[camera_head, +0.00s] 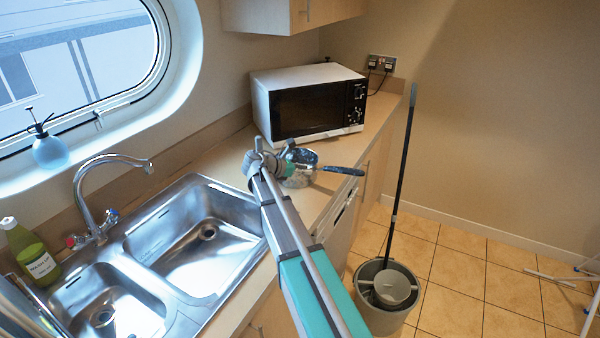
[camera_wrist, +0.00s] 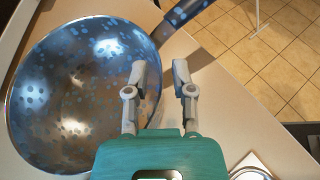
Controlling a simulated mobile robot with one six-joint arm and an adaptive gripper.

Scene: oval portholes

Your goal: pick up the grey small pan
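The small pan (camera_head: 303,157) sits on the counter in front of the microwave, its dark blue handle (camera_head: 341,170) pointing right past the counter edge. In the wrist view the pan (camera_wrist: 72,100) fills the left side, grey with blue speckles, and its handle (camera_wrist: 186,12) runs to the top. My gripper (camera_wrist: 160,68) is open, with its two grey fingers apart beside the pan's right rim and nothing held between them. In the head view my gripper (camera_head: 266,158) and arm hide part of the pan. I cannot tell its exact height above the counter.
A microwave (camera_head: 310,103) stands behind the pan. The steel double sink (camera_head: 200,240) is to the left, with a green bottle (camera_head: 30,252) and a spray bottle (camera_head: 49,150). A mop bucket (camera_head: 385,292) stands on the tiled floor right of the counter.

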